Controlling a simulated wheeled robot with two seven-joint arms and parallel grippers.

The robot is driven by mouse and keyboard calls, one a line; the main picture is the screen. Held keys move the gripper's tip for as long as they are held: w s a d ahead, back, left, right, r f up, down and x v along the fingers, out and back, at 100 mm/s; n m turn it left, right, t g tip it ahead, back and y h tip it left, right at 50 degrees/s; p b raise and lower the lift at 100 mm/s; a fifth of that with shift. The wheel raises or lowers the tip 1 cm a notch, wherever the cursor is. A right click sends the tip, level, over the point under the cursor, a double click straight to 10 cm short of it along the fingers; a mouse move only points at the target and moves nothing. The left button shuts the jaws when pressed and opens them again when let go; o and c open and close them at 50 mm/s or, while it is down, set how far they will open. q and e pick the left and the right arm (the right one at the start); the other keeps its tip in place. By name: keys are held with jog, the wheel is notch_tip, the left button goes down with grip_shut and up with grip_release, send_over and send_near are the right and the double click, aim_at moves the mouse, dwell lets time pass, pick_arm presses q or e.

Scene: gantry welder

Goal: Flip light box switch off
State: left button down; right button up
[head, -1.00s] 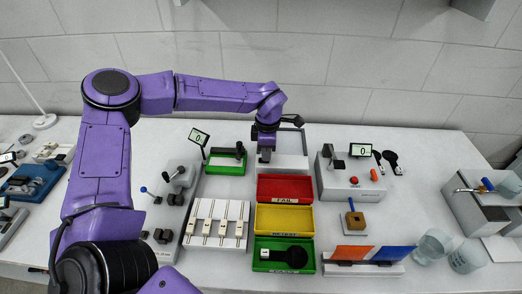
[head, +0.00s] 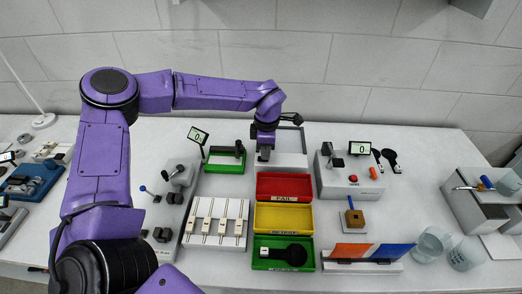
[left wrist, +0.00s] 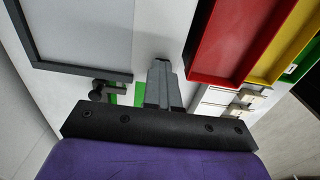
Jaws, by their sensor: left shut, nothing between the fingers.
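The light box (head: 292,146) is a pale flat panel with a dark frame, lying at the back of the table. In the left wrist view the light box (left wrist: 84,28) fills the upper left. I cannot make out its switch. My left gripper (head: 264,156) points down at the left front of the light box and partly covers it. In the left wrist view my left gripper (left wrist: 162,66) has its fingers together and empty, beside the panel's frame and apart from it. My right gripper is not in view.
A red tray (head: 284,174), a yellow tray (head: 284,217) and a green tray (head: 263,264) stand in front. A green-based fixture (head: 226,168) is close on the left. A grey box with a display (head: 350,186) stands on the right.

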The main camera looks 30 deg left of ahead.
pick_arm(q)
jog(key=shift+s+f, duration=0.4)
jog(key=shift+f, duration=0.2)
jog(key=shift+s+a+p, duration=0.1)
jog(key=shift+p, duration=0.35)
jog(key=shift+g, duration=0.3)
jog(key=r+p, duration=0.4)
jog(key=r, duration=0.1)
jog(key=shift+w+a+p, duration=0.15)
jog(key=shift+w+p, duration=0.15)
notch_tip(320, 180, up, 10)
jog(key=b, duration=0.3)
jog(key=shift+w, duration=0.2)
